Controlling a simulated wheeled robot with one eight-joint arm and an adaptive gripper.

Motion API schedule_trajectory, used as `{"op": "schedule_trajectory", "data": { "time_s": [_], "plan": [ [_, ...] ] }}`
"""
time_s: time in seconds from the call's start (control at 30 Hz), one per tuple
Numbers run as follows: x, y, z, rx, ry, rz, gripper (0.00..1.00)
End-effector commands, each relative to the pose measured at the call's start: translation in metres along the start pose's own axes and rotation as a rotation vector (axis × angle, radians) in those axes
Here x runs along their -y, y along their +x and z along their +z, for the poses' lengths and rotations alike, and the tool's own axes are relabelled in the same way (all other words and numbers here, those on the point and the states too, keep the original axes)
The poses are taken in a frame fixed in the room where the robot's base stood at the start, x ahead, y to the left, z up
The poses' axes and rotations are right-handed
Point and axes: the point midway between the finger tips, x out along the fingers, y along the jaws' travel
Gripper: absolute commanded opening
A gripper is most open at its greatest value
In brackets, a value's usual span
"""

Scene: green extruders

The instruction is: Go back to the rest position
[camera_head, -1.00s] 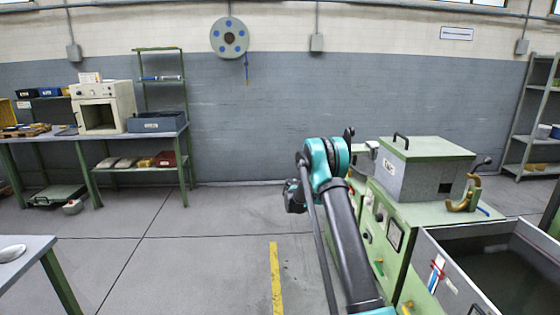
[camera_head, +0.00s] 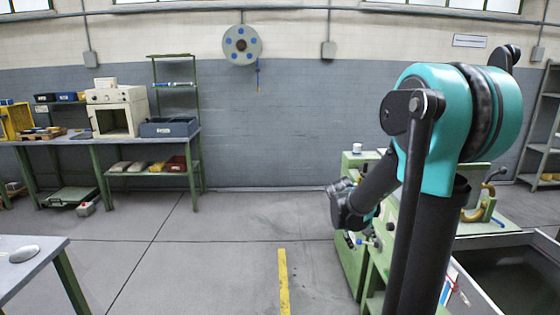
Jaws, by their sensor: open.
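My arm rises at the right of the head view, with a large teal joint in front of the green extruder (camera_head: 349,240). The forearm folds down and to the left from that joint. At its end is my dark gripper (camera_head: 343,212), small and seen from behind, in the air in front of the extruder's left end. It is open and I see nothing held in it. The arm hides much of the extruder, including most of its box-shaped top.
An open grey tank (camera_head: 515,280) stands at the lower right. A workbench (camera_head: 85,143) with a white oven (camera_head: 117,110) is at the back left. A grey table (camera_head: 28,262) is at the lower left. The floor (camera_head: 200,250) between is clear.

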Motion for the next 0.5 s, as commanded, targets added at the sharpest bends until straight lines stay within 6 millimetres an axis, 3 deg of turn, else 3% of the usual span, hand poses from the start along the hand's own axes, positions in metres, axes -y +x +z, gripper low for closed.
{"op": "schedule_trajectory", "data": {
  "time_s": [0.03, 0.3, 0.5],
  "plan": [
    [0.007, -0.005, 0.019, -0.011, 0.015, -0.037, 0.52],
    [0.059, -0.026, 0.108, -0.078, 0.107, -0.248, 0.52],
    [0.094, -0.034, 0.156, -0.119, 0.170, -0.370, 0.52]
  ]
}}
